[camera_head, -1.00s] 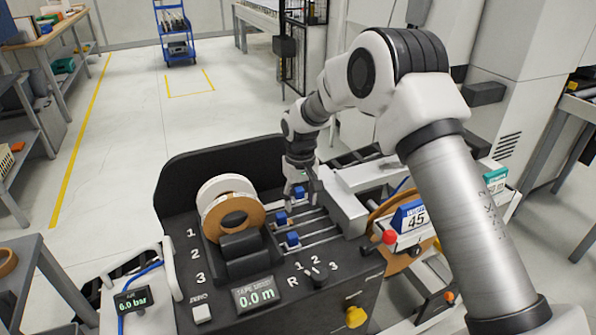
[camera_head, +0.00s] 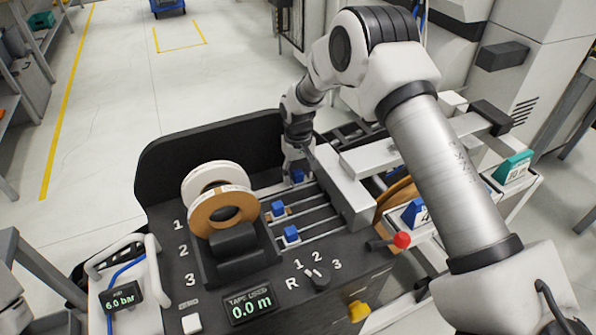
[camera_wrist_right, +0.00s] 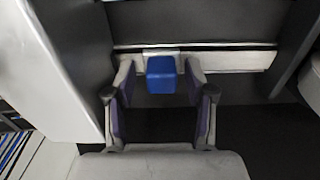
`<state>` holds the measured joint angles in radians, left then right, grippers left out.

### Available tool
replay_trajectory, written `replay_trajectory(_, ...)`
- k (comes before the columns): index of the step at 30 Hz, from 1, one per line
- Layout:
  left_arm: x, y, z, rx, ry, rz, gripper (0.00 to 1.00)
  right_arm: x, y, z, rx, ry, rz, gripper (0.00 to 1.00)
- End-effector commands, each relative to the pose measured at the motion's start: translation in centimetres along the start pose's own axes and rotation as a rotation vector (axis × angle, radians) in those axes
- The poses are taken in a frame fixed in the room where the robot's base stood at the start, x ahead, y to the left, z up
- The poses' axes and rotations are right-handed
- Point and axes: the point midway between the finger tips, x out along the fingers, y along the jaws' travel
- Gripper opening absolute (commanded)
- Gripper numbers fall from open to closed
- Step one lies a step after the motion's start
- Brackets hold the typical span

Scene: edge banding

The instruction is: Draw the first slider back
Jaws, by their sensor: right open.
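The first slider is a blue block (camera_head: 298,176) on the rearmost rail, beside the number 1 row of the dark machine panel. My right gripper (camera_head: 296,168) is over it from above. In the right wrist view the blue block (camera_wrist_right: 161,75) sits between the two fingers of my right gripper (camera_wrist_right: 160,82), which stand open on either side with small gaps. The second blue slider (camera_head: 278,208) and third blue slider (camera_head: 291,233) sit on the nearer rails, clear of the gripper. My left gripper does not show.
White and brown tape rolls (camera_head: 222,209) stand left of the rails. A long grey housing (camera_head: 343,190) borders the rails on the right. A selector knob (camera_head: 317,279), a red-tipped lever (camera_head: 401,240) and a tape display reading 0.0 m (camera_head: 249,303) are nearer.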

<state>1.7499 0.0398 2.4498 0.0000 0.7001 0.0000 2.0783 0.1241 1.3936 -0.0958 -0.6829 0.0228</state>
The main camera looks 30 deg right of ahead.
Motion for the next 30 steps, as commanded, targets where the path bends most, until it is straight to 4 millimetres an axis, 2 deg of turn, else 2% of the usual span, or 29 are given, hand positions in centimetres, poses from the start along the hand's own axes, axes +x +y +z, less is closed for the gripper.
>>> replay_trajectory(4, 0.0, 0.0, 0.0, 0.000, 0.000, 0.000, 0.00, 0.0, 0.0, 0.0, 0.000, 0.000, 0.000, 0.54)
replay_trajectory(6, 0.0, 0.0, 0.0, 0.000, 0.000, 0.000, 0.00, 0.0, 0.0, 0.0, 0.000, 0.000, 0.000, 0.29)
replay_trajectory(9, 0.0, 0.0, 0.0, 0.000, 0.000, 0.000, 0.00, 0.0, 0.0, 0.0, 0.000, 0.000, 0.000, 0.00)
replay_trajectory(14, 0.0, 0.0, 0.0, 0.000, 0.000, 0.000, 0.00, 0.0, -0.1, 0.0, 0.000, 0.000, 0.000, 0.00)
replay_trajectory(17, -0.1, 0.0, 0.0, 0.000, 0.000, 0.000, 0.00, -0.1, -0.9, 0.0, -0.002, 0.000, 0.001, 0.00)
replay_trajectory(25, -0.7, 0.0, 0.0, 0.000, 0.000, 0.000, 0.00, -0.1, -7.0, -0.1, -0.003, 0.001, 0.002, 0.00)
replay_trajectory(30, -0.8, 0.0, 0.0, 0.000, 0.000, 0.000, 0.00, 0.0, -9.3, 0.0, -0.001, 0.000, 0.000, 0.00)
